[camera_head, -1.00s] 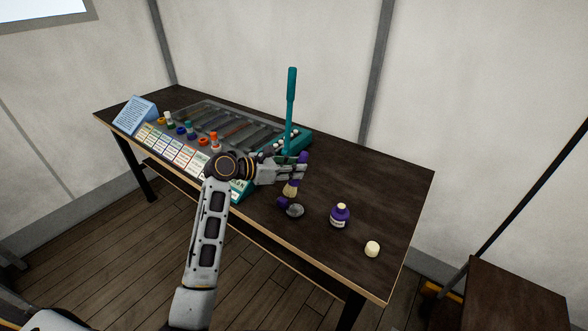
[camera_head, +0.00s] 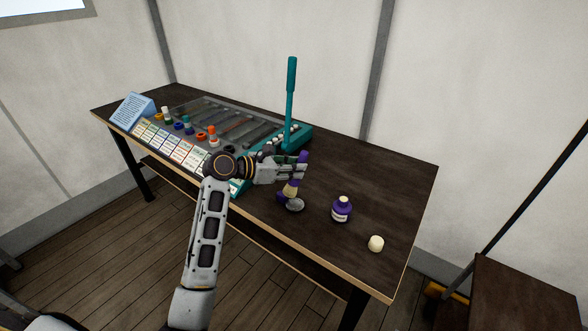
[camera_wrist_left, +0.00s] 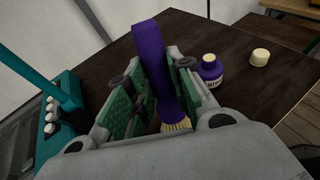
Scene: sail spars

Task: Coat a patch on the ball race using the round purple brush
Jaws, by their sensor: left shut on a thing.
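My left gripper (camera_head: 292,171) is shut on the round purple brush (camera_wrist_left: 153,62) and holds it above the table. The brush is slightly tilted, handle up, with its cream bristles (camera_head: 291,189) pointing down. In the left wrist view the bristles (camera_wrist_left: 177,126) show below the fingers. A row of white balls sits in a teal block (camera_wrist_left: 63,93) left of the gripper; this looks like the ball race, though I cannot be sure. A teal lever (camera_head: 290,90) rises from it. An open purple bottle (camera_head: 341,211) stands right of the gripper. My right gripper is not in view.
A grey disc (camera_head: 295,205) and a small purple piece (camera_head: 282,197) lie just below the brush. A cream cap (camera_head: 376,244) is near the front right. Colored jars, cards and a blue sign (camera_head: 133,110) fill the left.

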